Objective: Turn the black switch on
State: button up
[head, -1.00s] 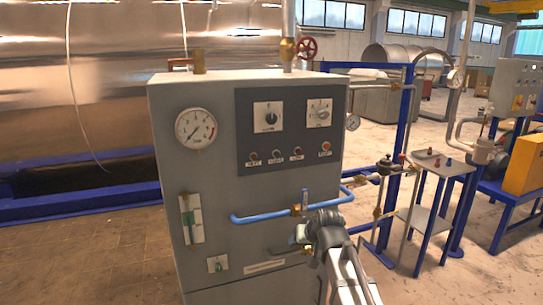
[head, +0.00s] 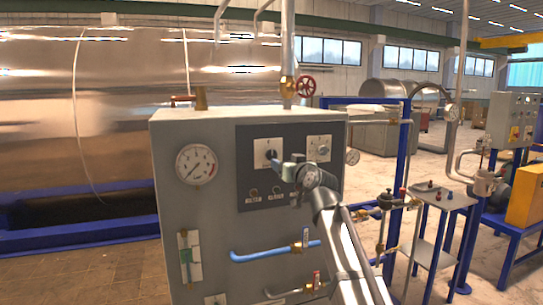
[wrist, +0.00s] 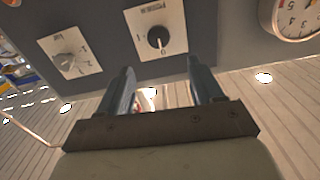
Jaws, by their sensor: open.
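The black switch (wrist: 158,38) is a round knob on a white plate, marked 0 and 1, in the wrist view. Its pale pointer line appears to aim toward the 0. In the head view the switch (head: 270,154) sits at the upper left of the dark panel, partly behind my fingers. My gripper (wrist: 161,68) is open and empty. Its two fingers point at the panel, with the knob ahead of the gap between their tips. In the head view my gripper (head: 277,162) is right in front of the switch; I cannot tell whether it touches.
A grey selector knob (wrist: 68,61) on its own white plate is beside the switch. A round gauge (head: 196,165) is on the cabinet (head: 170,260) at left. Indicator buttons (head: 254,191) lie below the switch. A blue pipe (head: 265,252) juts out lower down.

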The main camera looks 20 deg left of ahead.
aim_at(272, 155)
jog(key=x, duration=1.3)
jog(key=shift+w+a, duration=0.25)
jog(key=shift+w, duration=0.05)
jog(key=c, duration=0.9)
